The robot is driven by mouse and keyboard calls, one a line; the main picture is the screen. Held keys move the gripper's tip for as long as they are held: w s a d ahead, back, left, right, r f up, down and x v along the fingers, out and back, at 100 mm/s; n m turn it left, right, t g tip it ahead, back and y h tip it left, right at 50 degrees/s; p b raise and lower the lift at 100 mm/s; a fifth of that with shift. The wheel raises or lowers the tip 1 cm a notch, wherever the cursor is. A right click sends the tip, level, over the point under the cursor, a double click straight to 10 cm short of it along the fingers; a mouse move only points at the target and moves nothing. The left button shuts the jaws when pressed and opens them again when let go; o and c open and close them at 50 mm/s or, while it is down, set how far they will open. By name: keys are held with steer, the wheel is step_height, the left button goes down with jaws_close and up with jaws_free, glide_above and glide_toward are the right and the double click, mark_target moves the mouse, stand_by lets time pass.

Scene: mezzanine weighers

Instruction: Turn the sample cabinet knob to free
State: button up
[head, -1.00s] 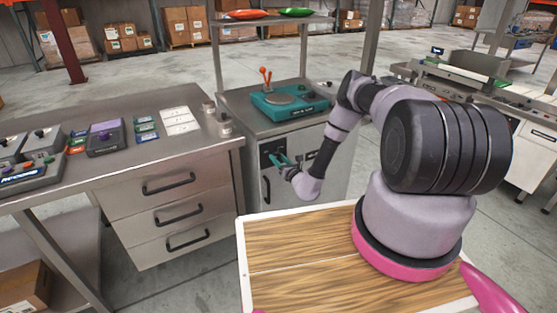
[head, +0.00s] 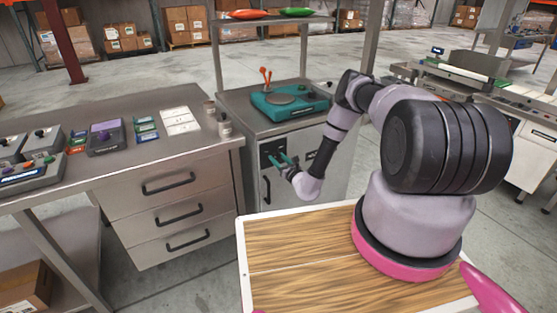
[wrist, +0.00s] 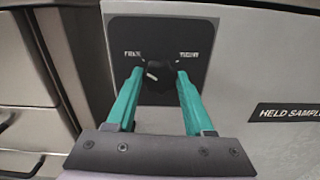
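The sample cabinet (head: 330,172) is the grey unit under the teal scale, with a black knob panel on its front. In the wrist view the black panel (wrist: 196,40) carries a round black knob (wrist: 159,72), with a label reading about "FREE" at upper left and a blurred label at upper right. A short white mark shows on the knob's left side; its exact aim is hard to tell. My gripper (wrist: 158,76) has its teal fingers apart, one on each side of the knob, with small gaps seeming to remain. In the head view my gripper (head: 283,160) is at the panel.
A black handle (head: 266,190) is on the cabinet front below the panel. A "HELD SAMPLE" label (wrist: 288,113) is to the right. A drawer unit (head: 170,205) stands to the left. The teal scale (head: 290,101) is on top of the cabinet.

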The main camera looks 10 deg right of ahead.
steer(key=o, duration=0.4)
steer(key=shift+c, duration=0.2)
steer(key=shift+s, duration=0.1)
steer(key=v, duration=1)
steer(key=shift+s, duration=0.3)
steer(key=shift+d, duration=0.1)
